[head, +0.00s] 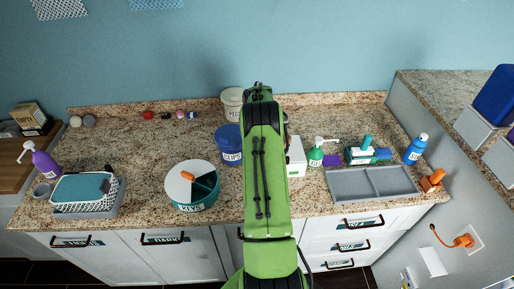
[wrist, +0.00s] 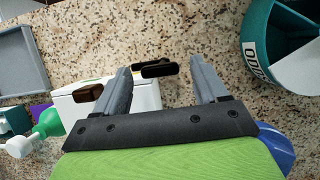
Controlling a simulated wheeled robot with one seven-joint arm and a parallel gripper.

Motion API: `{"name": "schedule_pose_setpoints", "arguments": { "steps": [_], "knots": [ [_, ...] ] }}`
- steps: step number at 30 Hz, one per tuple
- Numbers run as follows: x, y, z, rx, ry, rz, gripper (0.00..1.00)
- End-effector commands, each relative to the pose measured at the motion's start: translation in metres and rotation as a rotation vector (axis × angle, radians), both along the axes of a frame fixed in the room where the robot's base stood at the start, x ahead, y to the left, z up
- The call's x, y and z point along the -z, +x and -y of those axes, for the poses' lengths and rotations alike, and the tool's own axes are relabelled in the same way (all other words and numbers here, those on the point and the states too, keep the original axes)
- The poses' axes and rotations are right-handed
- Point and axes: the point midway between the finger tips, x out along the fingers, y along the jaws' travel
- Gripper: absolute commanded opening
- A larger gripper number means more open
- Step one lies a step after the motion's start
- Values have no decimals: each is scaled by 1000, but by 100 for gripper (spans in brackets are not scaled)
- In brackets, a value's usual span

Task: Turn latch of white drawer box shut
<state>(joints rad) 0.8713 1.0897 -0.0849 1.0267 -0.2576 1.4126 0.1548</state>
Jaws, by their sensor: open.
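The white drawer box (head: 296,157) stands on the granite counter, mostly hidden behind my green arm in the head view. In the wrist view, the white box (wrist: 147,96) lies under my gripper, with a brown knob or handle (wrist: 88,93) at its left. A dark latch-like bar (wrist: 158,70) sits at the box's edge, between the fingertips in the picture. My gripper (wrist: 160,66) is open, one finger on each side of this bar. Contact cannot be told. The fingers are hidden in the head view.
A blue tub (head: 229,146) and a teal round container (head: 192,187) stand left of my arm. The counter's left middle is fairly clear.

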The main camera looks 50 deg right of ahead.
Motion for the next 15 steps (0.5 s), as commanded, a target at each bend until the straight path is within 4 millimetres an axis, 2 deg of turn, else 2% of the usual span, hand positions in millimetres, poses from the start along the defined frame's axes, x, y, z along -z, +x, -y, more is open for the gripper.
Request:
{"name": "schedule_pose_setpoints", "arguments": {
  "steps": [1, 9, 15],
  "knots": [
    [-14, 2, 2, 0, -1, 1, 72],
    [-72, 18, 19, 1, -3, 5, 72],
    [-92, 25, 29, 0, -6, -2, 72]
  ]
}}
